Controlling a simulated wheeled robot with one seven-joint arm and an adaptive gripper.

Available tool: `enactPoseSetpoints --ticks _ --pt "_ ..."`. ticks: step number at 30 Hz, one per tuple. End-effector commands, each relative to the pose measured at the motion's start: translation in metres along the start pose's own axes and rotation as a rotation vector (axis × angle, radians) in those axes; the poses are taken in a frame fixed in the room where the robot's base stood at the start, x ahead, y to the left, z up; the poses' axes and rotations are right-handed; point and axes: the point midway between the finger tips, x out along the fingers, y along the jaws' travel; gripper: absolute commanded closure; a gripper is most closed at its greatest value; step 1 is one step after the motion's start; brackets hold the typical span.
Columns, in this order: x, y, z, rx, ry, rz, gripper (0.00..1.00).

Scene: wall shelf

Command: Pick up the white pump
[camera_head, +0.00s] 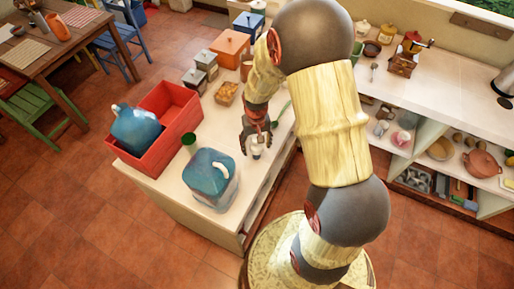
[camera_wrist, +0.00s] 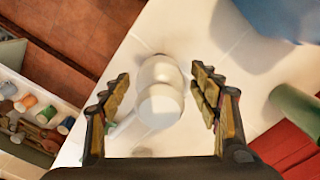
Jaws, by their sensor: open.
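The white pump (camera_wrist: 160,92) is a small rounded white thing on the pale counter. In the wrist view it lies between the two fingers of my gripper (camera_wrist: 163,98), with a gap on each side. The fingers are spread and do not appear to touch it. In the head view the pump (camera_head: 257,152) shows just below my gripper (camera_head: 257,135), on the counter near its edge. I cannot tell how far down the fingers reach around it.
A small green cup (camera_head: 189,139) and a red crate (camera_head: 177,103) holding another blue jug (camera_head: 136,128) are to the left. Boxes stand farther back. An open shelf (camera_wrist: 30,110) shows in the wrist view.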

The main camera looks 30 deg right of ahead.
Motion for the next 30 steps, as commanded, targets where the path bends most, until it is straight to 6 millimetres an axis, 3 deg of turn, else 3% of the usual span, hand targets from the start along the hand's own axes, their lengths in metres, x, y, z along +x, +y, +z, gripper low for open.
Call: enactPoseSetpoints --ticks 6,30 --pt "0.0004 0.0001 -0.0006 0.0 0.002 0.0 0.38" --pt "0.0001 0.0001 -0.0004 0.0 0.001 0.0 0.84"
